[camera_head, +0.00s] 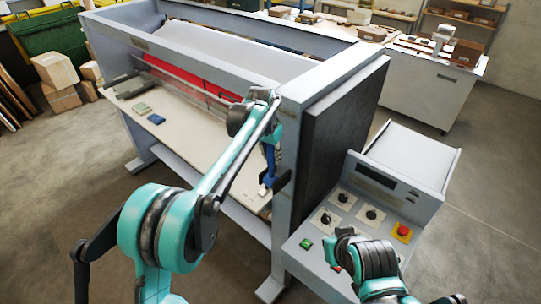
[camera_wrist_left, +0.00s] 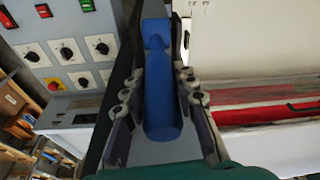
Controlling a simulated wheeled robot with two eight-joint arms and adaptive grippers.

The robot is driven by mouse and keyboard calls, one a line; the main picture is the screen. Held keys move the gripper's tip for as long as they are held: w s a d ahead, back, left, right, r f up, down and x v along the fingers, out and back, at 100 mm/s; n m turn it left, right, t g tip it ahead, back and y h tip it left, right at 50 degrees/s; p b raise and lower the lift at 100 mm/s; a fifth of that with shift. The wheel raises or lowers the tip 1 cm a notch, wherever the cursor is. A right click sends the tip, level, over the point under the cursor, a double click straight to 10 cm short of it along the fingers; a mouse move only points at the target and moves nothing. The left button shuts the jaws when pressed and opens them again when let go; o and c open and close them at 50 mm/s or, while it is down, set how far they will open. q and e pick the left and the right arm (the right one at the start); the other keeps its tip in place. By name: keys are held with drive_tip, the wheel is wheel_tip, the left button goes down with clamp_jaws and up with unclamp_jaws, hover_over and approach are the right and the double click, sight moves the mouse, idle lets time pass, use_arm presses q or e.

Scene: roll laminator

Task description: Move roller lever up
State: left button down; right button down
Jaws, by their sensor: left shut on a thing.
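The roller lever (camera_wrist_left: 162,100) has a blue handle and fills the middle of the left wrist view. It lies lengthwise between the two dark fingers of my left gripper (camera_wrist_left: 158,78), which is shut on it. In the head view the blue lever (camera_head: 270,160) shows only in part, at the inner side of the laminator's right end frame, beside a dark bracket. My left gripper (camera_head: 269,178) is there too, small and partly hidden by its own arm.
The laminator's end frame (camera_head: 293,200) stands close to the right of my left gripper. A control panel (camera_head: 350,222) with knobs and a red emergency button (camera_head: 403,231) is further right. The feed table (camera_head: 190,125) holds small green and blue blocks. A red roller area (camera_head: 195,85) lies behind.

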use_arm(q)
drive_tip(key=c, duration=1.3)
unclamp_jaws()
drive_tip(key=shift+f, duration=0.1)
drive_tip(key=shift+o, duration=0.6)
drive_tip(key=shift+w+d, duration=0.1)
drive_tip(key=v, duration=1.2)
drive_tip(key=shift+f, duration=0.1)
